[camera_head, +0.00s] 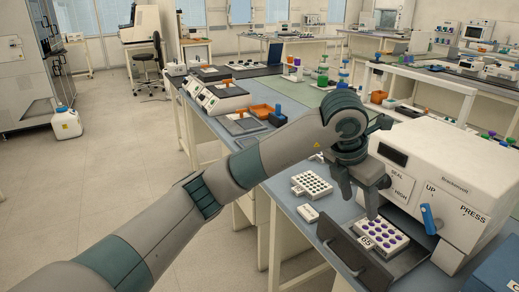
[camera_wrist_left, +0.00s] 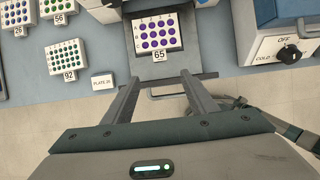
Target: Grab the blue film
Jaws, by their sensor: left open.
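I cannot make out a blue film in either view. My left gripper (camera_head: 358,206) is open and empty above the front of the sealer's pulled-out drawer (camera_head: 345,247). It also shows in the wrist view (camera_wrist_left: 160,80), its two fingers spread apart and pointing towards the plate. The white plate labelled 65 (camera_head: 384,236), with purple wells, sits on the drawer. In the wrist view the same plate (camera_wrist_left: 157,32) lies beyond the fingertips, apart from them. The right gripper is not in view.
The white sealer (camera_head: 440,180) with a blue lever (camera_head: 428,218) stands at right. Several well plates, one labelled 92 (camera_wrist_left: 69,58), and a "PLATE 25" card (camera_wrist_left: 103,81) lie on the bench left of the drawer. A box with a black knob (camera_wrist_left: 289,53) is at right.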

